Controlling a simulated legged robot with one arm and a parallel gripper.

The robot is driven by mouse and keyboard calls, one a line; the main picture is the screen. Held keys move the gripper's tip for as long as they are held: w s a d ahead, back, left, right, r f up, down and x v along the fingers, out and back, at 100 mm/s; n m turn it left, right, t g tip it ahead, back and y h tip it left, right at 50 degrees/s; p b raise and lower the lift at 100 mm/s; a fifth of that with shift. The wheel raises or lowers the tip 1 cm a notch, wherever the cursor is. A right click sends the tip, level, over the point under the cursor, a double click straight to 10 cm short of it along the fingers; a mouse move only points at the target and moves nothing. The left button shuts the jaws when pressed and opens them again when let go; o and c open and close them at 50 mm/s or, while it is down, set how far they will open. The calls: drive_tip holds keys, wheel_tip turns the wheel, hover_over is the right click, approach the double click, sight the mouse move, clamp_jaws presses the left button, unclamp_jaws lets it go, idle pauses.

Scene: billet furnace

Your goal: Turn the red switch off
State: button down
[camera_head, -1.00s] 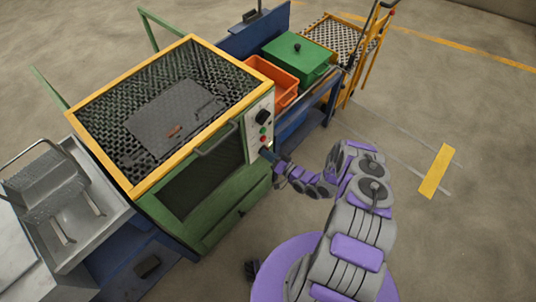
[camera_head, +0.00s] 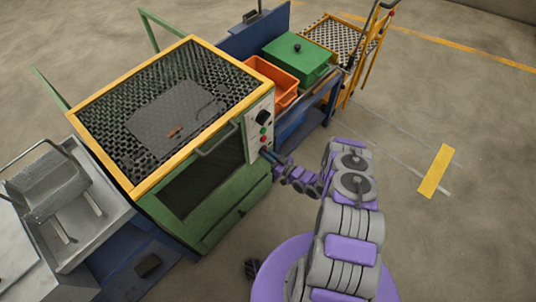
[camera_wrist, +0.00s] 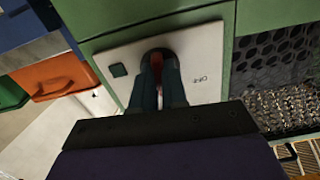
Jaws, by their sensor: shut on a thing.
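The red switch (camera_wrist: 173,68) shows as a red strip between my fingers in the wrist view, with a dark round base behind it. It sits on a white panel (camera_wrist: 200,50) marked "OFF", and the lettering appears upside down to the right of the fingers. My gripper (camera_wrist: 160,66) is shut on the red switch, and its fingers hide most of it. In the head view, my gripper (camera_head: 267,153) reaches the lower end of the furnace's white panel (camera_head: 252,127). The switch itself is hidden there.
The green furnace (camera_head: 205,215) has a yellow rim and a mesh top. Its panel also bears a dark knob (camera_head: 263,117) and small red and green buttons. An orange bin (camera_head: 285,85) and a green lidded box (camera_head: 298,62) stand behind.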

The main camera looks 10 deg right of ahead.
drive_tip(key=shift+f+n, duration=0.1)
drive_tip(key=shift+n, duration=4.7)
drive_tip(key=c, duration=1.2)
unclamp_jaws()
drive_tip(key=shift+o, duration=0.2)
drive_tip(key=shift+d, duration=0.1)
drive_tip(key=v, duration=1.7)
drive_tip(key=shift+b, duration=0.3)
drive_tip(key=shift+s+d, duration=0.1)
